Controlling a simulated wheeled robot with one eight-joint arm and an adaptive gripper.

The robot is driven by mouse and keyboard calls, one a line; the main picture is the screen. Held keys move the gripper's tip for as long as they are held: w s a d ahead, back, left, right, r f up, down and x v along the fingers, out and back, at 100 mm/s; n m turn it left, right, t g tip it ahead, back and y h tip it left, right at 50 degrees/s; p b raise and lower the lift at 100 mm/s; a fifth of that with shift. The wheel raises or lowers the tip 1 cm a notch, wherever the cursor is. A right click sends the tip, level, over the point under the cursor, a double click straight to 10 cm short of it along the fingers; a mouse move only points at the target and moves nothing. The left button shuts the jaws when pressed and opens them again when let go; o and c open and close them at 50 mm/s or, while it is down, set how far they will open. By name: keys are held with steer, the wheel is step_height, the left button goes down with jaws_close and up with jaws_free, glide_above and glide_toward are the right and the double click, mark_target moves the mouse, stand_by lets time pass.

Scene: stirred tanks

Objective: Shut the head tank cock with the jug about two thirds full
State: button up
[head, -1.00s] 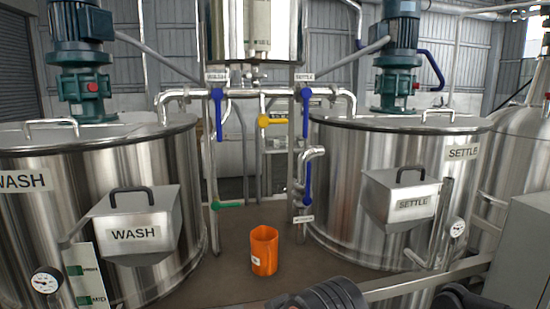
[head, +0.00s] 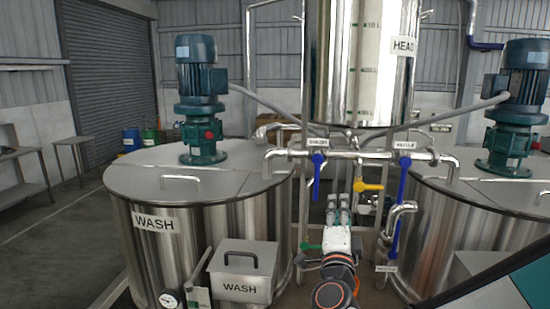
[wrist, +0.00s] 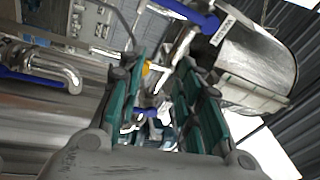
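The steel head tank (head: 360,60) stands high in the middle of the head view. Below it are a yellow handle (head: 368,186) lying level and blue handles hanging down, one on the left (head: 317,176), one on the right (head: 402,178) and a lower one (head: 395,238). I cannot tell from the labels which is the head tank cock. My gripper (head: 339,208) is open and empty in front of the pipework. In the wrist view, the yellow handle (wrist: 147,68) shows between its spread fingers (wrist: 160,105).
The wash tank (head: 125,215) with its box (head: 243,270) stands left, and the settle tank (head: 440,240) right. Pipes and a green handle (head: 311,247) crowd the narrow gap between them. Open floor (head: 40,240) lies far left.

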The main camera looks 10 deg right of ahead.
mark_target(374, 189)
steer(key=s+d+m+g+h+p, duration=0.2)
steer(key=d+m+g+h+p, duration=0.1)
steer(key=d+m+h, duration=0.3)
steer(key=shift+m+y, duration=0.3)
steer(key=shift+y, duration=0.3)
steer(key=x, duration=0.4)
steer(key=p+x, duration=0.1)
steer(key=x, duration=0.4)
steer(key=f+p+x, duration=0.1)
steer(key=x, duration=0.3)
steer(key=shift+w+f, duration=0.1)
steer(key=shift+w, duration=0.2)
steer(key=shift+c, duration=0.4)
jaws_close()
